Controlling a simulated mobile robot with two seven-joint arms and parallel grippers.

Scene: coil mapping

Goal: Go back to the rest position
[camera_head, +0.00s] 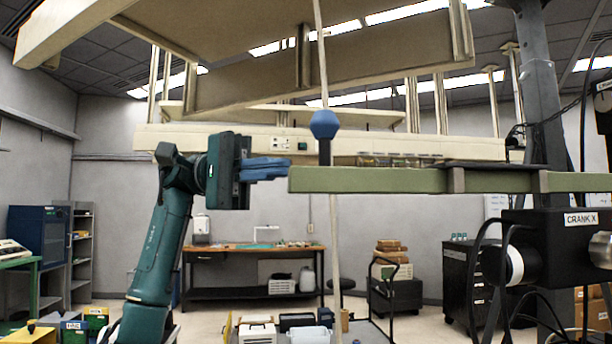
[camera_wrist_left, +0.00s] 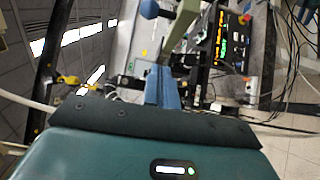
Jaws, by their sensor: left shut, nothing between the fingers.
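My left gripper (camera_head: 284,168) is at the end of my green arm, raised in the middle left of the head view. Its blue fingers are shut with nothing between them and point right. In the picture they end by the left end of a pale green beam (camera_head: 400,181); I cannot tell whether they touch. The fingers also show together in the left wrist view (camera_wrist_left: 163,72). My right gripper is in neither view.
A black box labelled CRANK X (camera_head: 545,245) is at the right, with cables. Large cream panels (camera_head: 350,90) hang overhead. A workbench (camera_head: 250,254) stands behind.

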